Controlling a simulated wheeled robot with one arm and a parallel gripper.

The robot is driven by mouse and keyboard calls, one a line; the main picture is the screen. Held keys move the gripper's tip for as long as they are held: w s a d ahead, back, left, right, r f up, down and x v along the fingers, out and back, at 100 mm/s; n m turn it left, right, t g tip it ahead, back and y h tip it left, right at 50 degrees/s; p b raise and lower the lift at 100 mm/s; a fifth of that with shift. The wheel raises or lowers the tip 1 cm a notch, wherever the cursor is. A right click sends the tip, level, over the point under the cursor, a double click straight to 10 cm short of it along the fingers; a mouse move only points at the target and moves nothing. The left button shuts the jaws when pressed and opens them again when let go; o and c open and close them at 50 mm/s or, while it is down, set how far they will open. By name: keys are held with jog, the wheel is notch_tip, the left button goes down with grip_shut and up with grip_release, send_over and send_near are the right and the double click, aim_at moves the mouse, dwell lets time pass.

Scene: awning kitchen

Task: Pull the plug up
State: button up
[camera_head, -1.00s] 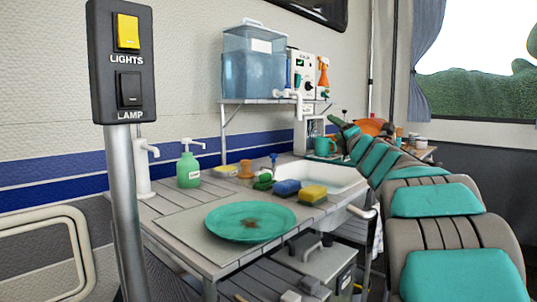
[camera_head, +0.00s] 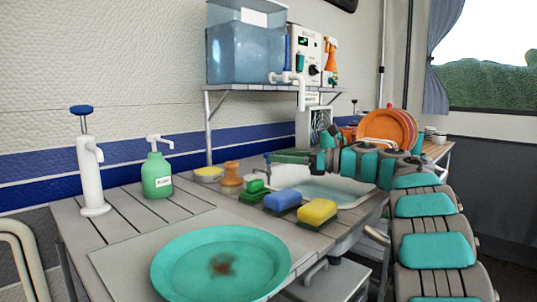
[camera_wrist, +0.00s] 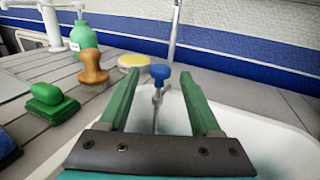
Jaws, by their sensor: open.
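The plug's blue knob (camera_wrist: 160,72) stands on a thin metal stem at the edge of the white sink (camera_wrist: 265,115). In the wrist view it is upright between the tips of my two green fingers, with gaps on both sides. My gripper (camera_wrist: 160,80) is open and empty. In the head view my gripper (camera_head: 274,156) reaches in from the right over the back of the sink (camera_head: 365,194), which holds water. The knob is largely hidden there by the fingers. The lower stem is partly hidden in the wrist view.
A yellow sponge (camera_head: 317,212), blue sponge (camera_head: 283,201) and green soap (camera_head: 253,192) lie left of the sink. A wooden-coloured brush (camera_head: 231,176), soap dispenser (camera_head: 157,175) and white pump tap (camera_head: 90,175) stand along the wall. A teal plate (camera_head: 220,262) is in front. A shelf (camera_head: 270,94) hangs above.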

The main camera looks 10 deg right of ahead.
jog(key=shift+x, duration=1.95)
jog(key=shift+c, duration=0.2)
grip_shut()
